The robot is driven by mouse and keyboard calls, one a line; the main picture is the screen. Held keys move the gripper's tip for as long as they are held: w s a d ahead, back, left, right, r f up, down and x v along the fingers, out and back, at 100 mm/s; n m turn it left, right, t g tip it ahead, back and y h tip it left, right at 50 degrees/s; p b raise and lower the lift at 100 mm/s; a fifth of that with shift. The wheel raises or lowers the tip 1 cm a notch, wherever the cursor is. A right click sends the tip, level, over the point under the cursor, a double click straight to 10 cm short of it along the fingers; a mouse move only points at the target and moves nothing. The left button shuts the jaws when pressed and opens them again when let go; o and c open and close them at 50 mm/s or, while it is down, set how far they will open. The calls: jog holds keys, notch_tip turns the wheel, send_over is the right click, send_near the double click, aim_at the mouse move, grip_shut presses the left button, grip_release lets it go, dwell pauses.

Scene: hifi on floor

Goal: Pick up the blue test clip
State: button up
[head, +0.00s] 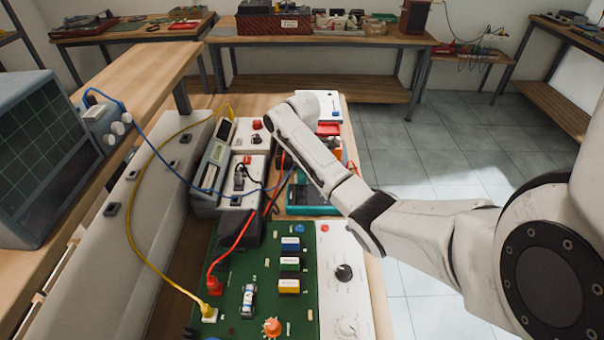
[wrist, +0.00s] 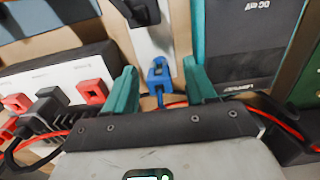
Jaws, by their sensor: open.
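The blue test clip (wrist: 158,77) shows in the wrist view, between and slightly beyond the fingertips of my gripper (wrist: 160,68). The clip has a blue forked body with a narrow stem below it. The two teal fingers stand apart on either side of it, with a visible gap to each. My gripper is open and holds nothing. In the head view my arm reaches over the bench and its end hides the gripper; I cannot make out the clip there.
Red and black plugs (wrist: 92,92) sit on a white-faced unit at left. A dark teal-edged device (wrist: 252,42) is close at right. Red and black leads run near my fingers. In the head view, a green circuit board (head: 245,275) and an oscilloscope (head: 38,140) stand nearby.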

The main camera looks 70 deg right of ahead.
jog(key=shift+c, duration=0.4)
jog(key=c, duration=0.8)
jog(key=shift+r, duration=0.2)
